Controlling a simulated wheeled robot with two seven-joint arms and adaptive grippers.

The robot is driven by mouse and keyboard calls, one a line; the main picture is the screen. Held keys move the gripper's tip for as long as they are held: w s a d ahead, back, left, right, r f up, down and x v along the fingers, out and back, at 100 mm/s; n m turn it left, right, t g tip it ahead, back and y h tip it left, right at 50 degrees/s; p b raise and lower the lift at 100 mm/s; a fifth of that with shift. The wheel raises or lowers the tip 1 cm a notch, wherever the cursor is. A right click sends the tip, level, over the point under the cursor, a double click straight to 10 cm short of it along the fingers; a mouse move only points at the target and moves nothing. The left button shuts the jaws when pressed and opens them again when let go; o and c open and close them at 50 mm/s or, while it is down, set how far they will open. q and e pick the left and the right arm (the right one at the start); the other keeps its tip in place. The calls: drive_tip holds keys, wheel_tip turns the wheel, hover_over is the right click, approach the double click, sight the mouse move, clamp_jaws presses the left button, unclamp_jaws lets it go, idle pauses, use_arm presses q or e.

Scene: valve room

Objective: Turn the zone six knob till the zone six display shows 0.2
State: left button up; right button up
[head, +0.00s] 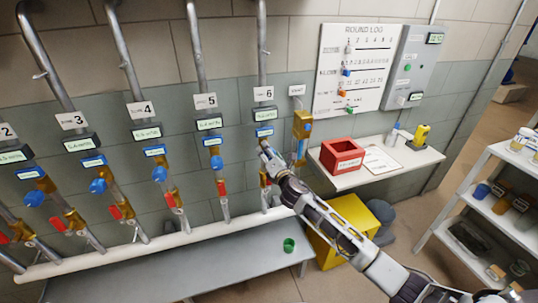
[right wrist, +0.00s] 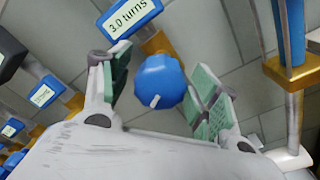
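The zone six column stands below the plate marked 6 (head: 263,93) in the head view. A dark-framed display (head: 265,115) hangs under that plate; its figures are too small to read. A blue-framed display (head: 264,132) sits below it and reads 3.0 turns in the right wrist view (right wrist: 128,17). The blue zone six knob (right wrist: 158,80), with a white pointer mark, lies between the spread fingers of my right gripper (right wrist: 162,88), with visible gaps at both sides. My right gripper (head: 268,155) hides this knob in the head view. My left gripper is out of view.
Similar columns with blue knobs and red-handled valves stand to the left, including the zone five knob (head: 216,162). A brass-and-blue fitting (head: 302,125) is close on the right. A red bin (head: 342,155) sits on a wall shelf. A grey bench (head: 180,270) runs below.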

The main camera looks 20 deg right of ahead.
drive_tip(key=c, duration=1)
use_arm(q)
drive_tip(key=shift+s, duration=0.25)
use_arm(e)
drive_tip(key=shift+o, duration=0.2)
